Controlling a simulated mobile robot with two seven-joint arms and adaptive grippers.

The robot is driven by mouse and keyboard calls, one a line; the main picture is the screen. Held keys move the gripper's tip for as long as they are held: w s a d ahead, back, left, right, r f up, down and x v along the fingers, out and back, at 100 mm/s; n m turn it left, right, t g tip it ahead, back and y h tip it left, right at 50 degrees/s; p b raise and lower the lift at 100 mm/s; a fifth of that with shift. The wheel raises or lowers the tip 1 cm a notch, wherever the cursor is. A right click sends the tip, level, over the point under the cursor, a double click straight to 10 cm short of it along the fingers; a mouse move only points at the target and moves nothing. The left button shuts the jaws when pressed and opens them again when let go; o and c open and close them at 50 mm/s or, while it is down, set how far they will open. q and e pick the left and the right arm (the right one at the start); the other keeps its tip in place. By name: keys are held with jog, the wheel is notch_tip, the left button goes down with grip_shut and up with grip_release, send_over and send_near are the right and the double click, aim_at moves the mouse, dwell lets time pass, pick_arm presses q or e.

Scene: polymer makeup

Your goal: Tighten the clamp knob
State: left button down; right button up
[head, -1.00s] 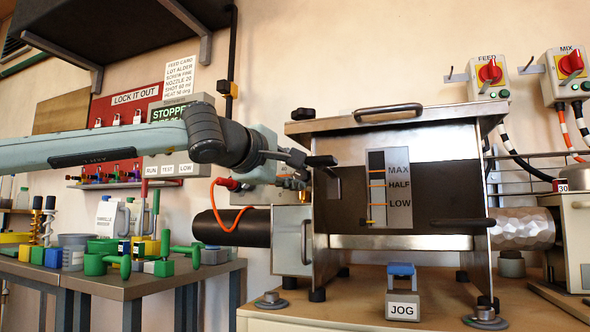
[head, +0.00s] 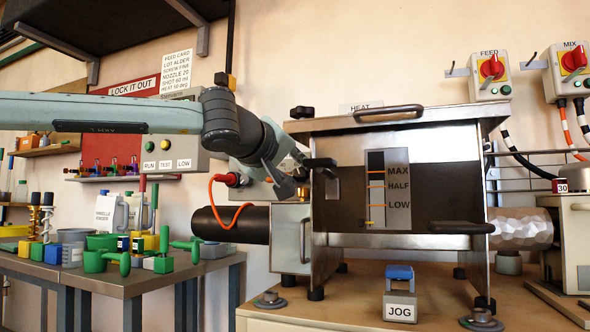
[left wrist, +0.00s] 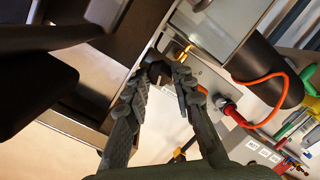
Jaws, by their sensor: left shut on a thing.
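My left gripper (head: 296,176) is at the upper left side of the steel machine (head: 402,160), above its small front box. In the left wrist view its two ridged fingers (left wrist: 168,74) are closed around a small dark knob (left wrist: 156,70), which I take to be the clamp knob. In the head view the fingers largely hide this knob. A black handle (head: 320,162) sticks out just right of the fingers. My right gripper is not in view.
A red-ended orange hose (head: 212,200) loops over the black barrel (head: 230,225) just below my gripper. A black knob (head: 302,112) sits on the lid's left end. The JOG pedal (head: 399,290) stands on the bench in front. Green tools (head: 108,262) crowd the left table.

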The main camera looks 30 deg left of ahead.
pick_arm(q)
jog(key=shift+r, duration=0.1)
dwell(0.5)
jog(key=c, duration=1.6)
grip_release()
jog(key=shift+o, duration=0.2)
